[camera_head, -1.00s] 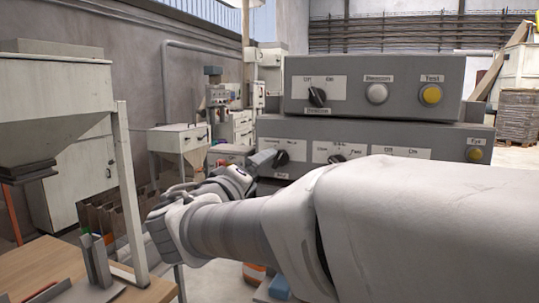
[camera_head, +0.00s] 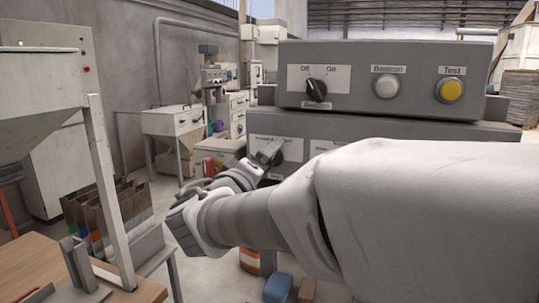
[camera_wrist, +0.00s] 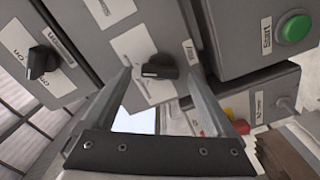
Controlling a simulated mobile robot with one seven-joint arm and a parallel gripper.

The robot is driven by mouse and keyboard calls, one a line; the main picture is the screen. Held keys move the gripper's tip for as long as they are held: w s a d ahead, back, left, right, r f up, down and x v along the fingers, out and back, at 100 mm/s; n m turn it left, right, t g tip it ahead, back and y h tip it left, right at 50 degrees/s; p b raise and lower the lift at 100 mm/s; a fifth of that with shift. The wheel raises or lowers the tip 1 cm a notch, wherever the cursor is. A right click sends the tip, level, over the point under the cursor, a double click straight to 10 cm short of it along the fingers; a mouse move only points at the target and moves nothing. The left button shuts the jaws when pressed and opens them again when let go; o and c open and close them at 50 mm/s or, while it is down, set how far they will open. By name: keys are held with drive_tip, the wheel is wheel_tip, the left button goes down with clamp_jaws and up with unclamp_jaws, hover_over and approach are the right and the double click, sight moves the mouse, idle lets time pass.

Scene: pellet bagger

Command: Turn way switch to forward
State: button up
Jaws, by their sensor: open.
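In the wrist view a black rotary knob (camera_wrist: 160,67) on a pale label plate of a grey control box lies between the fingertips. It looks to be the way switch, though its lettering is too small to read. My gripper (camera_wrist: 162,78) is open, one finger on each side of the knob; I cannot tell whether either finger touches it. In the head view my gripper (camera_head: 267,153) is at the left part of the lower grey box (camera_head: 400,128). There it covers the knob, and my arm hides most of that box's front.
The upper box has an off/on knob (camera_head: 316,88), a white Beacon button (camera_head: 386,87) and a yellow Test button (camera_head: 450,90). The wrist view shows another off/on knob (camera_wrist: 41,62) and a green Start button (camera_wrist: 295,27). A wooden table (camera_head: 40,268) stands at lower left.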

drive_tip(key=shift+w+d, duration=0.1)
drive_tip(key=shift+w, duration=0.2)
drive_tip(key=c, duration=1.4)
drive_tip(key=shift+f+n+b, duration=0.1)
drive_tip(key=shift+n+b, duration=0.4)
drive_tip(key=shift+n, duration=0.6)
drive_tip(key=n, duration=0.3)
drive_tip(key=shift+b, duration=0.35)
drive_tip(key=n, duration=0.6)
drive_tip(key=shift+f+n+p, duration=0.1)
drive_tip(key=shift+n+p, duration=0.2)
drive_tip(key=shift+p, duration=0.05)
